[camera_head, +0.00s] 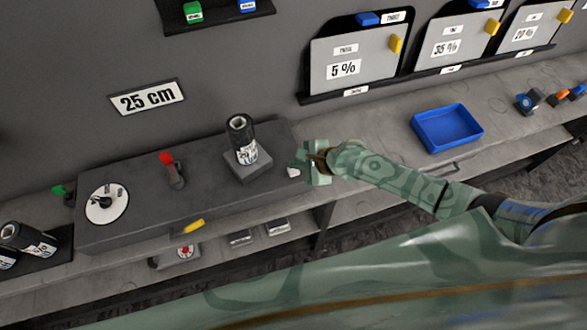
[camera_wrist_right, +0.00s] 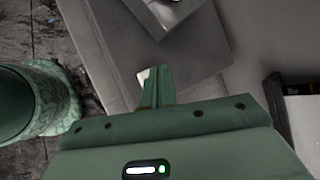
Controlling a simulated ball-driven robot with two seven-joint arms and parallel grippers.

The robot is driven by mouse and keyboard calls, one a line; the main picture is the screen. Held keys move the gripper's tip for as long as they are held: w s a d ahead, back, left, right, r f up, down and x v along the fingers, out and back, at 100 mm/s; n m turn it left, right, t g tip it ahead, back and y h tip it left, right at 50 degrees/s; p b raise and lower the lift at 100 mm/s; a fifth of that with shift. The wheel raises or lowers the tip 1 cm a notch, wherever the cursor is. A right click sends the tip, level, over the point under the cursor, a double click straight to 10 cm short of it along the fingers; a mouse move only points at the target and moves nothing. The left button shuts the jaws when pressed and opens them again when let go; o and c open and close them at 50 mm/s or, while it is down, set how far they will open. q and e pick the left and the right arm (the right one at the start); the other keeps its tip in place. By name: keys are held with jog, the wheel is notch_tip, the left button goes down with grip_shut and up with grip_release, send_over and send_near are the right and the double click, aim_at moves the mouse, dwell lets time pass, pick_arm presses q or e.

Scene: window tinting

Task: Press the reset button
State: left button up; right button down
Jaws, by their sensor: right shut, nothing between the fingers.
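No label reading reset is legible. A small device with a round red button (camera_head: 185,251) sits on the lower shelf, below the front of the dark machine box (camera_head: 140,215). My right gripper (camera_head: 300,168) is at the right end of that box, shut and empty, well apart from the red button. A small white piece shows at its tip; I cannot tell whether it belongs to the fingers. In the right wrist view the closed fingers (camera_wrist_right: 157,88) point toward a grey surface. My left gripper is not in view.
The box carries a white dial (camera_head: 106,203), a red-topped lever (camera_head: 168,160) and a black canister (camera_head: 241,140) on a grey block. A yellow piece (camera_head: 193,226) is on its front edge. A blue tray (camera_head: 447,128) stands on the counter at right, with bare counter around it.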

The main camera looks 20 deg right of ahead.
aim_at(297, 172)
jog(key=shift+f, duration=0.1)
jog(key=shift+f, duration=0.3)
jog(key=shift+f, duration=0.45)
dwell(0.8)
dwell(0.3)
jog(key=shift+r+p, duration=0.9)
notch_tip(297, 172, up, 5)
jog(key=p, duration=0.6)
jog(key=shift+r, duration=0.1)
